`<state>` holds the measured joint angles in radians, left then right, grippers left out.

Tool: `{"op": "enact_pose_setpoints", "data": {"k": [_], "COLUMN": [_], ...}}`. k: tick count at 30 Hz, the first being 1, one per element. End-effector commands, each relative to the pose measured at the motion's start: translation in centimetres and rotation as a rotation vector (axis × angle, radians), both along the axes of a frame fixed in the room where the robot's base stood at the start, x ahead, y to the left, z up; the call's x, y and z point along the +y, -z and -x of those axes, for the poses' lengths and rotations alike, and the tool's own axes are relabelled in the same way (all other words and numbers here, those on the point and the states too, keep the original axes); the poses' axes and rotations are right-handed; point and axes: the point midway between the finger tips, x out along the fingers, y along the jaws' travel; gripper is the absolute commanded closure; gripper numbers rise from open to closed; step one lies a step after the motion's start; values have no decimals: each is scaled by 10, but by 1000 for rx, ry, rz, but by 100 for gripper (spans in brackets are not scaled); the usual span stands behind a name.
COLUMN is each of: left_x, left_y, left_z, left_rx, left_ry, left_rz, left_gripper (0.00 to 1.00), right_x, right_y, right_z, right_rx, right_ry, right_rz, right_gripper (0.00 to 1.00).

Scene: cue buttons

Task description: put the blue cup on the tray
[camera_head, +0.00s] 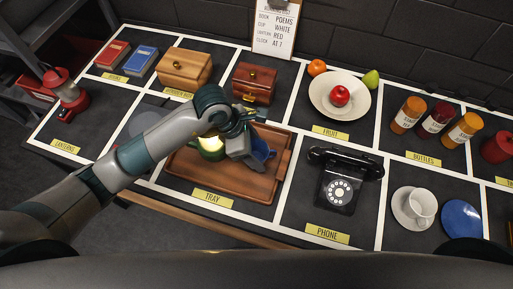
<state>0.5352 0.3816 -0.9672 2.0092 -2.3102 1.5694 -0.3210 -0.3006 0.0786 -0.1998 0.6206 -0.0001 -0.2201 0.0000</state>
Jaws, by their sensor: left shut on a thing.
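The wooden tray (215,186) lies in the section labelled TRAY, left of the phone. My left gripper (244,143) reaches over the tray from the left and is shut on the blue cup (264,153). The cup is over the right part of the tray and is partly hidden by the gripper. I cannot tell if it touches the tray. A green cup (211,153) is at the tray's left part, partly hidden by my arm. My right gripper is not in view.
A black phone (341,185) stands right of the tray. A white cup (422,204) on a saucer and a blue saucer (461,217) are farther right. Wooden boxes (184,68) (254,84) and a fruit plate (339,114) stand behind. A red lantern (66,92) is at left.

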Motion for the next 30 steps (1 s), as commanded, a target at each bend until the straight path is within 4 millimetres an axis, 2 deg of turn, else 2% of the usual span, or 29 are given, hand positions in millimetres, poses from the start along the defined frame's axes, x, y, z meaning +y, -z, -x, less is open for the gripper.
{"op": "enact_pose_setpoints", "data": {"k": [9, 10, 12, 26, 30], "left_x": [0, 0, 0, 0, 5], "left_y": [4, 3, 2, -2, -11], "left_z": [0, 0, 0, 0, -1], "left_rx": [-1, 0, 0, 0, -3], "left_ry": [0, 0, 0, -1, 0], "left_rz": [0, 0, 0, 0, 1], "left_gripper": [65, 35, 21, 21, 21], "right_x": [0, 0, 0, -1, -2], "right_y": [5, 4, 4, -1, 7], "right_z": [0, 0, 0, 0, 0], "right_rx": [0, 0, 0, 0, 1], "right_ry": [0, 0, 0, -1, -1], "right_rz": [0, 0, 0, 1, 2], "right_gripper": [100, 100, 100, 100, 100]}}
